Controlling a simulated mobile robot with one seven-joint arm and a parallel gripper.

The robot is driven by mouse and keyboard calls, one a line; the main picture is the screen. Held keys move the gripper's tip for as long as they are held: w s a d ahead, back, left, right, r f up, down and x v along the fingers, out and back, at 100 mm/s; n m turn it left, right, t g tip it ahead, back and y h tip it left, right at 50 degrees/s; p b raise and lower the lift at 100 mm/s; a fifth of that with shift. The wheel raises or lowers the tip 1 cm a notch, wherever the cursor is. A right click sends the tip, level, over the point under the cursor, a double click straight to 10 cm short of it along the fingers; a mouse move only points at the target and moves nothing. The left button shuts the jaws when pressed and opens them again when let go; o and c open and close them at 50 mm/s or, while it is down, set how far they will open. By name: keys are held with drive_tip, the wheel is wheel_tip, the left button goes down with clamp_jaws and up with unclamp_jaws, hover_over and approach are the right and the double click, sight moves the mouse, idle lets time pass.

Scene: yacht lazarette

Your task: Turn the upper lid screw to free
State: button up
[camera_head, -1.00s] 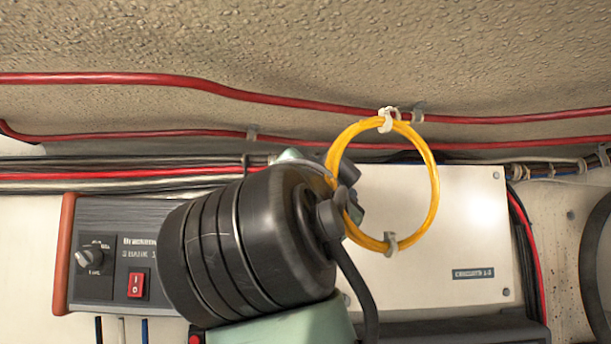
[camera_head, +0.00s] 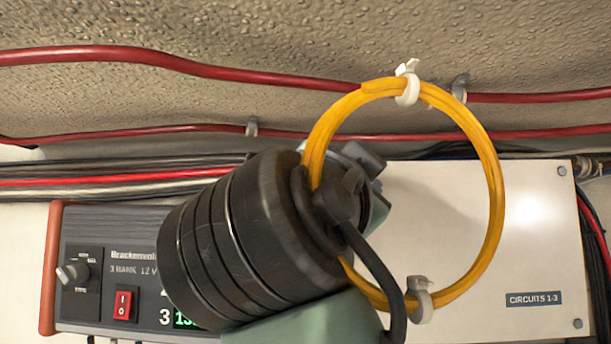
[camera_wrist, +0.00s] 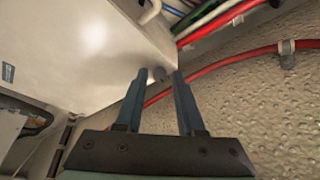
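The white lid panel (camera_head: 470,225), labelled CIRCUITS 1-3, is on the back wall. Two screws show at its right corners, one at the upper right (camera_head: 562,171) and one at the lower right (camera_head: 578,323). Its left side is hidden by my arm and a yellow cable coil. In the wrist view a small dark grey screw (camera_wrist: 160,73) is at the edge of the white panel (camera_wrist: 85,50). My gripper (camera_wrist: 158,78) is open, its two blue-grey fingers on either side of that screw. Gaps show beside it. My fingertips are hidden in the head view.
The yellow coil (camera_head: 490,170) hangs in front of the panel, overlapping my arm in the picture. Red cables (camera_head: 250,90) run along the textured surface above. A charger box (camera_head: 110,255) with a knob and red switch is at left. Bundled wires run above the panel.

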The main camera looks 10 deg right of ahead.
clamp_jaws()
drive_tip(key=shift+f+n, duration=0.15)
drive_tip(key=shift+n, duration=0.15)
drive_tip(key=shift+s+d+n+t+y+b, duration=0.15)
drive_tip(key=shift+n+t+y, duration=0.25)
drive_tip(key=shift+n+y, duration=2.65)
drive_tip(key=shift+w+d+n+t+y+b, duration=0.1)
drive_tip(key=shift+d+n+t+y, duration=0.55)
drive_tip(key=shift+n, duration=4.55)
drive_tip(key=shift+s+a+n+t+y+b, duration=0.15)
drive_tip(key=shift+n+y, duration=2.05)
drive_tip(key=shift+n, duration=1.95)
drive_tip(key=shift+w, duration=0.1)
